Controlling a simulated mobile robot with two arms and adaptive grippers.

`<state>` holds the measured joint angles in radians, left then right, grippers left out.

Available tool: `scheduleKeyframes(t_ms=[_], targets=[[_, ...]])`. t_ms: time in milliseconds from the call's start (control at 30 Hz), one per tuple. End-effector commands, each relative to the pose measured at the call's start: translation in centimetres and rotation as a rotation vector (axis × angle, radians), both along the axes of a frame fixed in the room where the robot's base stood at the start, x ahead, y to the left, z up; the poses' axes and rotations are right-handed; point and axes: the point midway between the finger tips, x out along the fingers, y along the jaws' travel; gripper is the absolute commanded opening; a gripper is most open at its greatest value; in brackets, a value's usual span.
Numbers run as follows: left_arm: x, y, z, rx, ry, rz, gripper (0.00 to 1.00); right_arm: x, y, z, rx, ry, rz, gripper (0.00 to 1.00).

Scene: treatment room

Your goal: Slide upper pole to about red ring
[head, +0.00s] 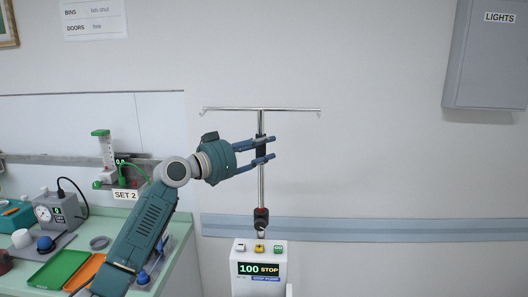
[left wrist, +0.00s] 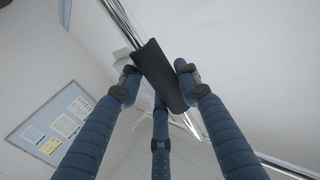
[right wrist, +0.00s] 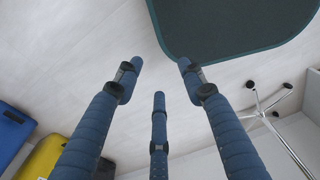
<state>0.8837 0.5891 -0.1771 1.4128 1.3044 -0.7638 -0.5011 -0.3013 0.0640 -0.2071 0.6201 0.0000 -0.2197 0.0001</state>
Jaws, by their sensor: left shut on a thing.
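The upper pole (head: 261,185) is a thin shiny upright rod with a hooked crossbar (head: 290,110) on top. A dark grip sleeve (left wrist: 162,78) is around it. My left gripper (head: 271,148) comes from the left and is shut on this sleeve, below the crossbar. In the left wrist view the sleeve lies between the fingers. The pole runs down into a black collar (head: 261,222) above the white pump. A small reddish mark shows near the collar's top; I cannot tell if it is the red ring. My right gripper (right wrist: 159,66) is open and empty above the floor.
The white pump (head: 259,285) with a "100 STOP" display stands below the pole. A green counter (head: 104,226) with trays and a gauge box is at left. A grey lights cabinet (head: 487,60) hangs at upper right. A wheeled stand's base (right wrist: 262,106) shows in the right wrist view.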

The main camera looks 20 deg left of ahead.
Motion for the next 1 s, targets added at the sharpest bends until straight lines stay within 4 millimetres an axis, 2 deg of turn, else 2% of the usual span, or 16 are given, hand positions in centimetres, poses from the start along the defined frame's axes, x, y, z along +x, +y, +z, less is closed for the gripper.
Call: scheduleKeyframes(t_ms=[33,67,133,433,567,1000], targets=[[0.0,0.1,0.3,0.000,-0.007,0.001,0.00,0.1,-0.3,0.0,-0.004,-0.001,0.001,0.40],[0.0,0.1,0.3,0.000,-0.007,0.001,0.39,0.1,-0.5,0.0,-0.006,-0.001,0.001,0.40],[0.0,0.0,0.2,0.001,-0.005,0.001,0.53,0.1,-1.0,0.0,-0.011,-0.001,0.002,0.40],[-0.1,0.0,0.0,0.002,-0.001,0.000,0.53,0.4,-2.0,0.0,-0.022,-0.004,-0.003,0.40],[-0.9,0.6,-0.1,0.002,-0.001,0.002,0.53,0.3,-1.8,0.0,-0.021,-0.003,-0.003,0.40],[-8.5,4.7,-0.1,0.004,-0.001,0.002,0.53,0.2,-1.6,0.0,-0.018,-0.002,-0.002,0.40]])
